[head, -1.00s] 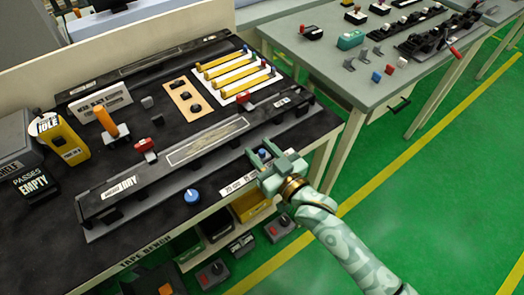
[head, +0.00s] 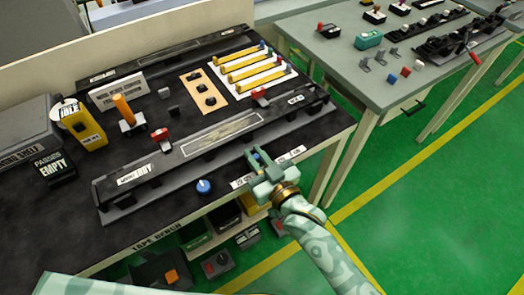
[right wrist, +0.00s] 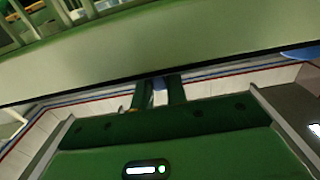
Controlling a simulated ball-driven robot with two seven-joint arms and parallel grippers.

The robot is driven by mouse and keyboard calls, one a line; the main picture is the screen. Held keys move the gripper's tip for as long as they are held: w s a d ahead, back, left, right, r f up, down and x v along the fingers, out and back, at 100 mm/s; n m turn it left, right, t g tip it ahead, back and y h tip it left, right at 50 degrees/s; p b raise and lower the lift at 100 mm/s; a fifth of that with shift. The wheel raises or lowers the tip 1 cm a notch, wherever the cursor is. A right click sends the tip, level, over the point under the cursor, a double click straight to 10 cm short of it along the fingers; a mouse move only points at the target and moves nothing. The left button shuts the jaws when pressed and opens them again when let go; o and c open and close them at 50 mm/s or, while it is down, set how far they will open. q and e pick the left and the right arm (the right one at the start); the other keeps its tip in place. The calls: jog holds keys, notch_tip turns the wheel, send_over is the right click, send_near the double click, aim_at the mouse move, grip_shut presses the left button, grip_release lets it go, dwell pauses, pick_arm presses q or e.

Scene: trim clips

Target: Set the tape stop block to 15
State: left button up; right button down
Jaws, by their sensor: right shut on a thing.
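The dark tape bench (head: 60,225) holds a long grey rail with a pale scale plate (head: 222,135). Two red-topped clamps sit on the rail, one on the left (head: 162,136) and one on the right (head: 260,95). I cannot tell which part is the tape stop block. My right gripper (head: 257,160) is at the bench's front edge, in front of the rail, shut on a small blue knob. In the right wrist view its fingers (right wrist: 160,92) close on a small bluish piece, mostly hidden. My left gripper is out of view.
A loose-standing blue knob (head: 204,187) is left of my right gripper. A yellow IDLE box (head: 82,125) and an EMPTY sign (head: 54,168) stand at the left. Yellow bars (head: 240,65) lie at the back. A grey table (head: 380,85) stands right across green floor.

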jog(key=c, duration=1.4)
grip_release()
jog(key=p+v, duration=0.2)
jog(key=v, duration=1.4)
jog(key=shift+p, duration=0.35)
jog(key=shift+s+d, duration=0.1)
jog(key=shift+d, duration=0.05)
